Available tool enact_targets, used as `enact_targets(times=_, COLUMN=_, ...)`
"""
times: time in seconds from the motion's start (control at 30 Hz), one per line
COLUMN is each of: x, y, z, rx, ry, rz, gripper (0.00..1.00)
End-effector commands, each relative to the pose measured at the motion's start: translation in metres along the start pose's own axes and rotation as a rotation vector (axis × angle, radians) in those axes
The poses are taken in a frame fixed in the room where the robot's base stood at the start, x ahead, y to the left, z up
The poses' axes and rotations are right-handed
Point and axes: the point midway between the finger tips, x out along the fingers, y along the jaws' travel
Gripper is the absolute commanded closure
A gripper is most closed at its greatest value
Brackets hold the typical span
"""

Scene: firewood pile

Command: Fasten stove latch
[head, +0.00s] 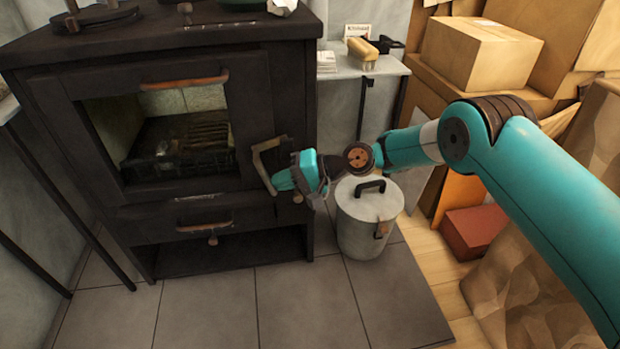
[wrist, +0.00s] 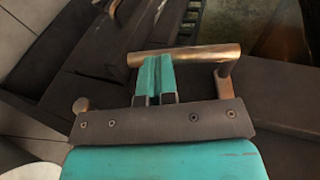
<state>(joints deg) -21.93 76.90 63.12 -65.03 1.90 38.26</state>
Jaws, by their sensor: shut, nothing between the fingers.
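The black stove (head: 290,85) stands at the left in the head view. Its door (head: 215,188) has a large glass window and looks flush with the front. The stove latch (head: 266,160) is a bent, brass-coloured handle at the door's right edge. My gripper (head: 275,184) is shut and empty at the latch's lower end. In the wrist view, the latch's bar (wrist: 195,53) runs across just beyond the closed teal fingertips of my gripper (wrist: 155,62). The tips overlap the bar's left part; I cannot tell whether they touch it.
A lidded grey bin (head: 362,235) stands on the floor just below my wrist. A small shelf (head: 345,69) with a brush (head: 362,50) is right of the stove. Cardboard boxes (head: 475,55) fill the back right. The tiled floor (head: 215,305) in front is clear.

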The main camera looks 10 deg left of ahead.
Motion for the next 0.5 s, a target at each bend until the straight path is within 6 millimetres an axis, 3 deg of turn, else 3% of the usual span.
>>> enact_targets(times=0.5, x=0.023, y=0.003, z=0.005, rx=-0.004, ry=-0.002, rz=0.003, gripper=1.00)
